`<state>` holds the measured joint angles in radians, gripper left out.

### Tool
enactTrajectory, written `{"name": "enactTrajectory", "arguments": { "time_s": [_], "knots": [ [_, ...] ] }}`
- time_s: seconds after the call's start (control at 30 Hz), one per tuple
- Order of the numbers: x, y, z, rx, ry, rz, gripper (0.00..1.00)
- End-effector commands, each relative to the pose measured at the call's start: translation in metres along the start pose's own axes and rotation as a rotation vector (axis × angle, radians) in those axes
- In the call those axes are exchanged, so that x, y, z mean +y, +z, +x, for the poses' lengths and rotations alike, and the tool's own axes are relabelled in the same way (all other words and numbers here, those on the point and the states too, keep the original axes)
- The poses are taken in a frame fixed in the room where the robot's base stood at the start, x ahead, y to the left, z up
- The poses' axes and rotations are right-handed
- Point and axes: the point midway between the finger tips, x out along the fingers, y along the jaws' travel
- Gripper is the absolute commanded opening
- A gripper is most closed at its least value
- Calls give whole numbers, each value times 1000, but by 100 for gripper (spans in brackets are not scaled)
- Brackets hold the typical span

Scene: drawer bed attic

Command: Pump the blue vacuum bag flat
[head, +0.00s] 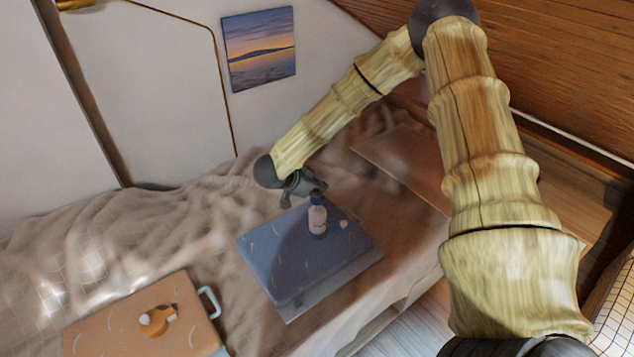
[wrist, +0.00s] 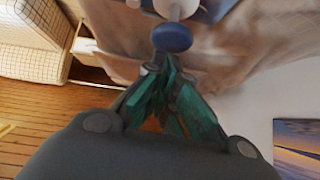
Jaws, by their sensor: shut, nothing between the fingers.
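The blue vacuum bag (head: 280,255) lies on the bed in the head view and looks like a thick slab. A pump with a white body (head: 317,220) and a blue top stands upright on it. In the wrist view, the pump's round blue knob (wrist: 172,38) shows in front of the white body (wrist: 177,8). My gripper (head: 317,188) is just above the pump in the head view. In the wrist view, my gripper (wrist: 159,62) has its green fingers shut together beside the knob, with nothing held. I cannot tell whether the fingertips touch the knob.
An orange bag (head: 95,330) with an orange and white fitting (head: 155,320) and a pale handle (head: 209,302) lies at lower left. A small white piece (head: 344,224) sits right of the pump. Rumpled bedding (head: 60,255) surrounds the bags. A wall stands behind the bed.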

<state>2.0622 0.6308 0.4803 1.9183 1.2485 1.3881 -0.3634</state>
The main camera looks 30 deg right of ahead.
Motion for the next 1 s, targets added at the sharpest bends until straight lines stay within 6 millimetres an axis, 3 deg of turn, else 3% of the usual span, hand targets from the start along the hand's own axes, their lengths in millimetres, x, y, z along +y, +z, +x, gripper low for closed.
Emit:
{"name": "enactTrajectory", "arguments": {
  "time_s": [0.57, 0.87, 1.0],
  "knots": [
    [0, 7, 6, 0, 0, 0, 0],
    [3, 34, 33, 0, 0, -3, 0],
    [4, 36, 35, -1, -1, -1, 0]
  ]
}}
